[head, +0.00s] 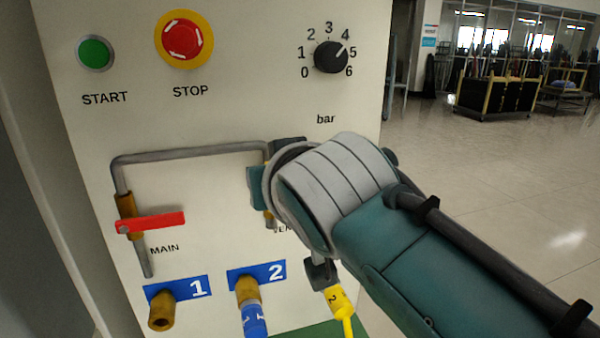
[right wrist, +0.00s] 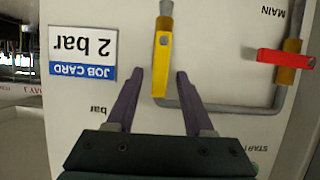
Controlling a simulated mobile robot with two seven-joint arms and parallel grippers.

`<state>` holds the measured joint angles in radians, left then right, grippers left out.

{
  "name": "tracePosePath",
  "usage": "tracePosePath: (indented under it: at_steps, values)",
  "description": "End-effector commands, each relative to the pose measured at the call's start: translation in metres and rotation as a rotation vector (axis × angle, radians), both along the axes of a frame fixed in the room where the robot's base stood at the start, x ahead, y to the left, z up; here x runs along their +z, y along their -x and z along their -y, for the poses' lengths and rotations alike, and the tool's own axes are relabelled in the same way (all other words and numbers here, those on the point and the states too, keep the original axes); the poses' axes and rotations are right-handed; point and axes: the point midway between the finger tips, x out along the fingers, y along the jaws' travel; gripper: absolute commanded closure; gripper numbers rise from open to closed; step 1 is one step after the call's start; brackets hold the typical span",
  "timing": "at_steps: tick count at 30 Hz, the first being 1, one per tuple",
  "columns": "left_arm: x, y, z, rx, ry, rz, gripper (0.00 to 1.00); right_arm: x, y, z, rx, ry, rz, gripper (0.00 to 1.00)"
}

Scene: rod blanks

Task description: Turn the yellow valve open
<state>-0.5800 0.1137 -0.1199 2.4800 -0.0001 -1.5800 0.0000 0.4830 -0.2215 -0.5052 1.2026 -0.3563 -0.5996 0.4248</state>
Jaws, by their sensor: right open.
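The yellow valve handle (right wrist: 162,66) shows upside down in the right wrist view. It lies lengthwise in line with its pipe, below a brass valve body (right wrist: 164,23) in that picture. My right gripper (right wrist: 160,74) is open, with one purple finger on each side of the handle and a visible gap to both. Whether the fingers reach the handle's depth is hard to tell. In the head view my right arm and wrist (head: 335,190) hide the yellow handle. My left gripper is in neither view.
The red MAIN handle (head: 157,222) lies across its pipe, left of my wrist. The panel also carries a START button (head: 95,53), STOP button (head: 183,39) and bar knob (head: 331,57). A blue plug (head: 254,320) sits at port 2; a yellow plug (head: 340,299) hangs below my wrist.

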Motion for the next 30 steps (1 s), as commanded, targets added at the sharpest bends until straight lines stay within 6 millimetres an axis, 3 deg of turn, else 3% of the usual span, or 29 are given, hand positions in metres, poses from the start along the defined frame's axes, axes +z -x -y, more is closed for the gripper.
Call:
tracePosePath:
  at_steps: [15, 30]
  values:
    - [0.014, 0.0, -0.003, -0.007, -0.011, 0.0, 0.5, 0.029, 0.067, 0.02, 0.001, -0.001, -0.001, 0.47]
    - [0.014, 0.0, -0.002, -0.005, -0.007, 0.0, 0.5, 0.033, 0.077, 0.024, 0.001, 0.0, -0.001, 0.47]
